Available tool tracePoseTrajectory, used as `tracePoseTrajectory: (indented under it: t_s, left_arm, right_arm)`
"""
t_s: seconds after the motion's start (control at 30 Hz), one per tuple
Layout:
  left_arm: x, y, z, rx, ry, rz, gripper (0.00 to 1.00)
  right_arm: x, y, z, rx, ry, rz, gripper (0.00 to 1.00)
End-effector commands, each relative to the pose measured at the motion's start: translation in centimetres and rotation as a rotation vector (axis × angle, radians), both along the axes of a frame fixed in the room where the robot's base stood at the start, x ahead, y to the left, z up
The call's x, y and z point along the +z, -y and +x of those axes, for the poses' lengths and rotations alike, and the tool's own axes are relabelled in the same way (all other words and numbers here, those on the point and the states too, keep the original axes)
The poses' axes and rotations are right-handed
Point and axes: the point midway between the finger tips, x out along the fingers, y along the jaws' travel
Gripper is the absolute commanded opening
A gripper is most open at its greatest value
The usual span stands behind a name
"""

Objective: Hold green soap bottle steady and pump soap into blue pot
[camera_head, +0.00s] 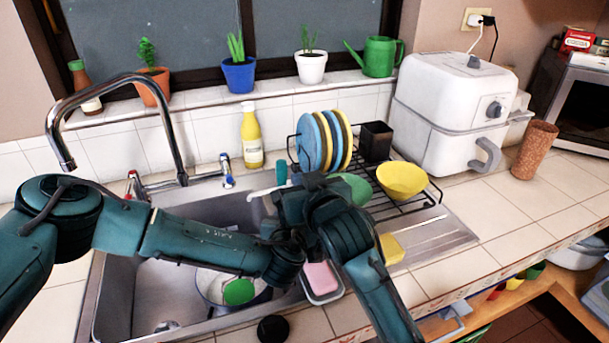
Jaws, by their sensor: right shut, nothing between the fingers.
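A pot (210,294) with a pale inside and a dark bluish outer edge sits in the sink, partly behind my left arm. A white spout-like piece (260,192) points left over the sink beside my grippers. The body of the green soap bottle is hidden or cannot be told apart behind them. My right gripper (303,190) is shut at this piece, with no object seen between its fingers. My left gripper (276,224) is close below and left of it. Its fingers are dark and overlapped, so its opening and any hold are unclear.
A dish rack (432,188) with plates and a yellow bowl (401,180) is on the right. A green round thing (239,291) shows at the pot. A white air fryer (450,110) stands behind right.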

Motion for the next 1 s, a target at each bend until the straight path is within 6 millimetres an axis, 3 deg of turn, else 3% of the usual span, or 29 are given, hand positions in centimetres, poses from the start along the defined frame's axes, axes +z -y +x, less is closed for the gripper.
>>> tracePoseTrajectory:
  t_s: [0.07,0.27,0.5,0.7,1.0]
  left_arm:
    - [0.3,0.3,-0.1,-0.008,0.006,0.0,0.2]
    - [0.2,0.3,-0.1,-0.007,0.005,0.0,0.2]
    - [0.2,0.2,0.0,-0.003,0.004,-0.001,0.2]
    - [0.2,0.1,0.0,-0.002,0.004,0.0,0.2]
    - [0.2,0.1,0.0,-0.001,0.004,0.0,0.2]
  right_arm:
    - [-0.2,0.2,0.1,-0.007,-0.014,-0.011,0.0]
    - [3.9,0.1,0.1,-0.003,0.002,0.001,0.0]
    - [5.2,1.7,-5.0,0.0,0.0,0.002,0.0]
    - [6.1,2.7,-8.1,0.0,0.002,0.002,0.0]
    - [6.4,3.0,-9.3,0.0,0.002,0.002,0.0]
